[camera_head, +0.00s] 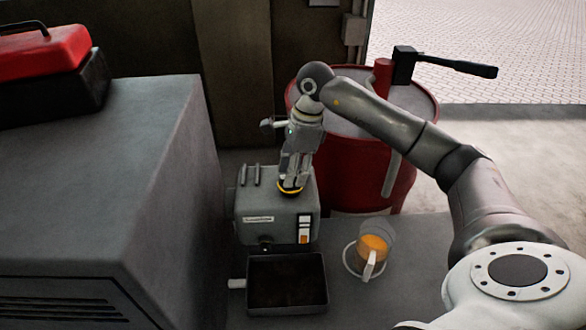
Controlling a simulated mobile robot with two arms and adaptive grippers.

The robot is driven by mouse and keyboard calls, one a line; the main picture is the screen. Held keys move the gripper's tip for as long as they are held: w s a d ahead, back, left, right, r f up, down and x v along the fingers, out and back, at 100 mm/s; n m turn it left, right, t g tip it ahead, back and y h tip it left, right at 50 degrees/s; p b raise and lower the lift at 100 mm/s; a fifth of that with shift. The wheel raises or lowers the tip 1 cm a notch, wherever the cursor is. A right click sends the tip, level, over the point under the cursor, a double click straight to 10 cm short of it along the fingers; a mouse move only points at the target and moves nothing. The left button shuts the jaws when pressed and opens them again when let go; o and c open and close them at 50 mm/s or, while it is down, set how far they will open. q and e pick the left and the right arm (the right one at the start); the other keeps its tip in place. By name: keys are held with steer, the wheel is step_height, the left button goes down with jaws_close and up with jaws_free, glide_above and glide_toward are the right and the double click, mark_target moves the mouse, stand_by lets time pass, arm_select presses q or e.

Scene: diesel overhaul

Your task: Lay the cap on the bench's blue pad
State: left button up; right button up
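A dark cap with a yellow ring (290,189) is on top of the grey boxy unit (276,217), near its back right. My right gripper (293,177) points down right over the cap, with its fingertips at it and partly covering it. I cannot tell whether the fingers are closed on the cap or just around it. The cap looks to be at the unit's top, with no clear gap under it. The blue pad is not in view. My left gripper is not in view.
A dark tray (322,285) is in front of the unit. A measuring jug with amber liquid (373,248) stands to its right. A red drum (350,170) with a black-handled tool (455,66) is behind. A large grey cabinet (110,190) carrying a red toolbox (42,52) fills the left.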

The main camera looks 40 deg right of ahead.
jaws_close()
steer(key=shift+r, duration=0.15)
steer(key=shift+r+p, duration=1.5)
steer(key=shift+r, duration=0.95)
steer(key=shift+f, duration=0.1)
